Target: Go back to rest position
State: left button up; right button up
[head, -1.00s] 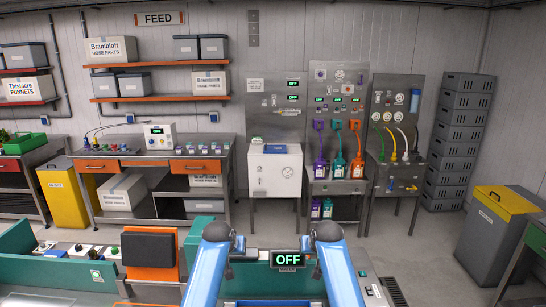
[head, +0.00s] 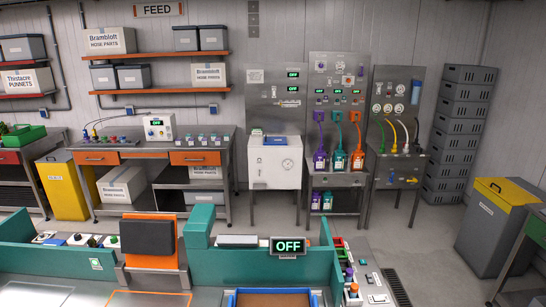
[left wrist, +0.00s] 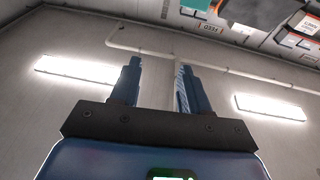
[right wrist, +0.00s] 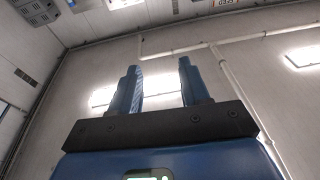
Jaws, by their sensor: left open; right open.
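My left gripper (left wrist: 157,85) shows in the left wrist view with its two blue fingers apart and nothing between them. My right gripper (right wrist: 160,85) shows in the right wrist view, also with its fingers apart and empty. Both wrist cameras look along the fingers at pale walls and bright lamps. Neither arm shows in the head view.
In front of me is a teal-walled bench (head: 45,260) with a dark panel (head: 148,238), an "OFF" display (head: 288,246) and a blue-edged tray (head: 232,299). Beyond it, open floor (head: 400,230) leads to steel work stations. A yellow-lidded bin (head: 508,192) stands at the right.

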pick_arm(q)
jog(key=s+a+f+g+b, duration=0.1)
jog(key=s+f, duration=0.2)
jog(key=s, duration=0.8)
jog(key=s+a+f+g+y+b, duration=0.1)
jog(key=s+f, duration=0.2)
jog(key=s, duration=0.8)
jog(key=shift+a+f+n+g, duration=0.2)
jog(key=shift+n+g, duration=0.1)
jog(key=shift+g, duration=0.1)
pick_arm(e)
jog(key=s+d+f+g, duration=0.1)
jog(key=s+f, duration=0.2)
jog(key=s, duration=0.8)
jog(key=s+d+f+g+h, duration=0.1)
jog(key=s+f, duration=0.2)
jog(key=s, duration=0.8)
jog(key=shift+d+f+m+g, duration=0.2)
jog(key=shift+m+g, duration=0.1)
jog(key=shift+g, duration=0.1)
